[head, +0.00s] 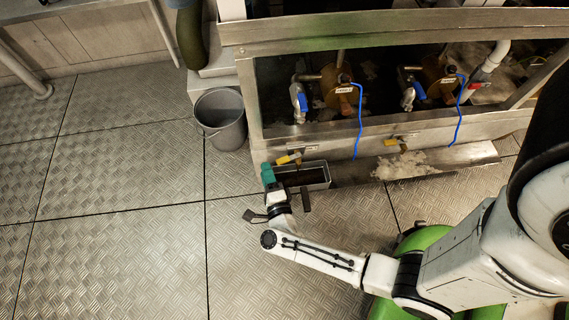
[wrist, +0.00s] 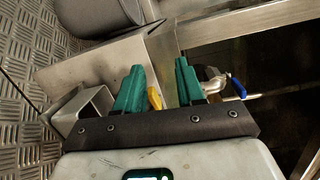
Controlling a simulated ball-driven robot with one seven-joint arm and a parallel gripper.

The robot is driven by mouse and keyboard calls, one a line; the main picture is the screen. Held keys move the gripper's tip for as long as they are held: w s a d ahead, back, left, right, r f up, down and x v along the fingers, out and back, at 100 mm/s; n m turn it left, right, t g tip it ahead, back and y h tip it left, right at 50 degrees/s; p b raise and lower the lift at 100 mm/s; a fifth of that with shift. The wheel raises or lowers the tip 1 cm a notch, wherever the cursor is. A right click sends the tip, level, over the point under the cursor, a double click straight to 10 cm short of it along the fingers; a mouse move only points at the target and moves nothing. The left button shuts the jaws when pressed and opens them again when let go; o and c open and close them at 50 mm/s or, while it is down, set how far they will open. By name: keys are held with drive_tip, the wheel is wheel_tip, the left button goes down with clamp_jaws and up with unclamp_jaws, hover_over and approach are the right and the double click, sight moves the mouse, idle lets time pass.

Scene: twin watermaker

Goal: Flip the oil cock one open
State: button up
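A cock with a yellow lever (head: 288,158) sits low on the left of the metal frame, above a narrow metal trough (head: 318,176). A second yellow-levered cock (head: 392,142) sits further right. No readable label tells me which is oil cock one. My gripper (head: 267,174), with green fingers, is just left of the left cock. In the wrist view, my gripper (wrist: 159,66) has its fingers apart. The yellow lever (wrist: 155,98) shows in the gap, close to the left finger; I cannot tell if they touch. The cock's body is mostly hidden.
Blue-handled valves (head: 298,97) (head: 409,97) and brown canisters sit behind the frame rail (head: 350,128). A grey bucket (head: 220,118) stands left of the frame. Pale debris (head: 405,165) lies right of the trough. The plated floor (head: 110,190) at left is clear.

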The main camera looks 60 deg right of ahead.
sight(285, 159)
drive_tip(key=s+f+m+g+h+b, duration=0.2)
drive_tip(key=s+f+g+h, duration=0.2)
drive_tip(key=s, duration=0.3)
drive_tip(key=x, duration=0.3)
drive_tip(key=b+x, duration=0.1)
drive_tip(key=x, duration=0.3)
drive_tip(key=b+x, duration=0.1)
drive_tip(key=x, duration=0.2)
drive_tip(key=shift+w+r, duration=0.4)
drive_tip(key=shift+w, duration=0.1)
clamp_jaws()
